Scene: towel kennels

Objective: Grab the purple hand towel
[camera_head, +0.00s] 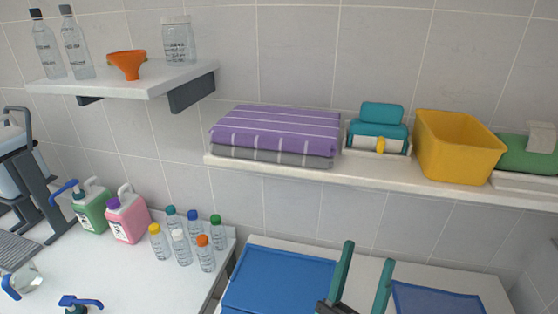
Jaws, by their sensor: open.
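The purple hand towel (277,128) is folded, with thin white stripes. It lies on top of a folded grey towel (272,156) at the left end of the long white wall shelf. My gripper (367,264) shows at the bottom of the view, right of centre. Its two green fingers point up and stand apart, with nothing between them. It is lower in the picture than the towel and to its right, not touching it.
On the shelf, right of the towels, stand teal items (379,129), a yellow bin (456,144) and a green item (526,153). Below are several small bottles (181,246) and a blue mat (280,279).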

